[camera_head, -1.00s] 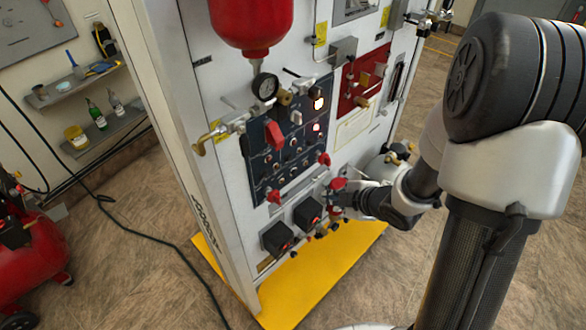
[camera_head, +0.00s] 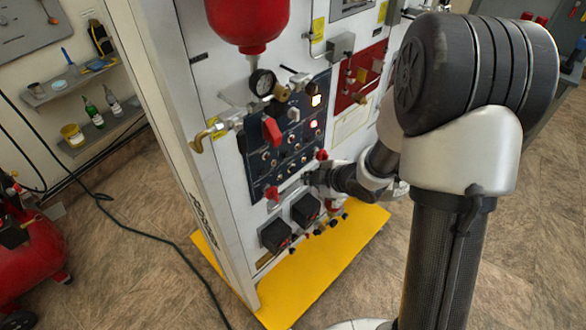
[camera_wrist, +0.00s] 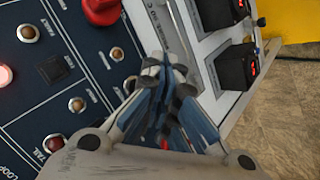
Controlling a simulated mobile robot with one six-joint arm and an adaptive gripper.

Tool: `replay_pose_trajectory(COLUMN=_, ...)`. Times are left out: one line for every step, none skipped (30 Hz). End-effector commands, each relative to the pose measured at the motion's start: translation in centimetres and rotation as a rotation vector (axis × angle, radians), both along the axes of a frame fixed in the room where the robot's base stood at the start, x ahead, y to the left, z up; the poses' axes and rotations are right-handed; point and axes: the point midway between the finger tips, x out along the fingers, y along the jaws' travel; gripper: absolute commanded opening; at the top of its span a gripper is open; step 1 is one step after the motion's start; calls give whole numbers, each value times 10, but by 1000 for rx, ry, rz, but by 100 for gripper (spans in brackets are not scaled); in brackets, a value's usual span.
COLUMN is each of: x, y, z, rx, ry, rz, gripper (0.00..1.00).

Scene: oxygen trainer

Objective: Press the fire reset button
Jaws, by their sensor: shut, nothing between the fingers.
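The dark blue control panel (camera_head: 262,178) is on the front of the white trainer cabinet. It carries lit lamps, small round buttons and red knobs. In the wrist view the panel (camera_wrist: 62,107) fills the left side, with several small brownish buttons, including one (camera_wrist: 77,104) near the lower middle. I cannot read which is the fire reset button. My gripper (camera_head: 312,179) is shut and empty at the panel's lower right edge. In the wrist view my gripper (camera_wrist: 165,72) is over the panel's edge strip; I cannot tell whether it touches. It hides part of the panel behind it.
A red knob (camera_wrist: 101,9) stands out from the panel near my gripper. Two black boxes with red displays, one here (camera_wrist: 236,68), stick out beside the panel. A red tank (camera_head: 248,22) and gauge (camera_head: 262,82) project above. A yellow base (camera_head: 330,262) lies below.

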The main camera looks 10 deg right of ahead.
Motion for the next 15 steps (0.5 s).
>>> replay_pose_trajectory(x=4, y=4, z=0, rx=0, ry=0, rz=2, gripper=0)
replay_pose_trajectory(x=6, y=5, z=0, rx=1, ry=1, rz=1, gripper=0)
replay_pose_trajectory(x=8, y=6, z=0, rx=1, ry=0, rz=0, gripper=0)
replay_pose_trajectory(x=9, y=7, z=0, rx=1, ry=0, rz=0, gripper=0)
replay_pose_trajectory(x=11, y=8, z=0, rx=1, ry=1, rz=0, gripper=0)
replay_pose_trajectory(x=12, y=9, z=0, rx=1, ry=1, rz=0, gripper=0)
replay_pose_trajectory(x=12, y=10, z=0, rx=1, ry=1, rz=1, gripper=0)
replay_pose_trajectory(x=13, y=10, z=0, rx=1, ry=1, rz=0, gripper=0)
replay_pose_trajectory(x=13, y=10, z=0, rx=1, ry=1, rz=0, gripper=0)
replay_pose_trajectory(x=13, y=10, z=0, rx=1, ry=1, rz=0, gripper=0)
replay_pose_trajectory(x=13, y=10, z=0, rx=1, ry=1, rz=0, gripper=0)
replay_pose_trajectory(x=13, y=10, z=0, rx=1, ry=1, rz=0, gripper=0)
replay_pose_trajectory(x=13, y=10, z=0, rx=1, ry=1, rz=0, gripper=0)
replay_pose_trajectory(x=13, y=10, z=0, rx=1, ry=1, rz=0, gripper=0)
replay_pose_trajectory(x=13, y=10, z=0, rx=1, ry=1, rz=0, gripper=0)
